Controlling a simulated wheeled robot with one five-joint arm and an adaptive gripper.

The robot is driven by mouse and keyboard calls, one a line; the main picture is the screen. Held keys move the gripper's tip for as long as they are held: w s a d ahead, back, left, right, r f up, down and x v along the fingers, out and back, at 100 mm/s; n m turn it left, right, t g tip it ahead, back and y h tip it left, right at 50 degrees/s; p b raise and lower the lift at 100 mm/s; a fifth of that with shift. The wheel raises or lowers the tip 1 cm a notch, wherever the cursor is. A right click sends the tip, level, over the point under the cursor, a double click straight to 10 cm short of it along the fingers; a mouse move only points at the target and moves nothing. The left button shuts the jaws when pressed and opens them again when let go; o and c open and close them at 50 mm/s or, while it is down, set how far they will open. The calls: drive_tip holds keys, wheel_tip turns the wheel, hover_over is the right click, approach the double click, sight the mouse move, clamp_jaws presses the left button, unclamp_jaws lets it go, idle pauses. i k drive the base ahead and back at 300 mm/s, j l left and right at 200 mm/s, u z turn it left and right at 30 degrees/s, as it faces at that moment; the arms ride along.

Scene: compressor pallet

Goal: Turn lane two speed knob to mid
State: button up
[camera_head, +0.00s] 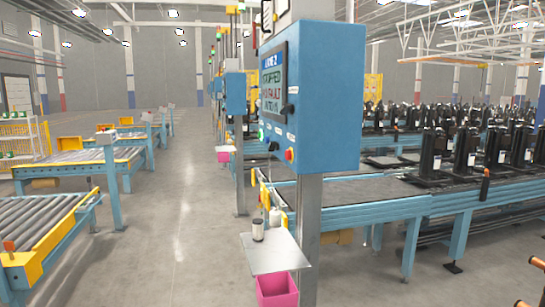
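A blue control box (320,95) stands on a grey post at centre. A black knob (289,109) sits to the right of the screen. Another black knob (273,146) is lower down, between a green button (261,133) and a red button (289,155). The labels are too small to read, so I cannot tell which is the speed knob or where it points. My gripper is not in view.
A small grey shelf (265,262) with bottles juts out below the box, over a pink bin (277,290). A conveyor (370,192) runs behind the post, with black compressors (470,150) at right. Roller conveyors (40,222) stand at left. The aisle floor (175,215) is clear.

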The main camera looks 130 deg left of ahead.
sight(287, 107)
drive_tip(key=u, duration=4.2)
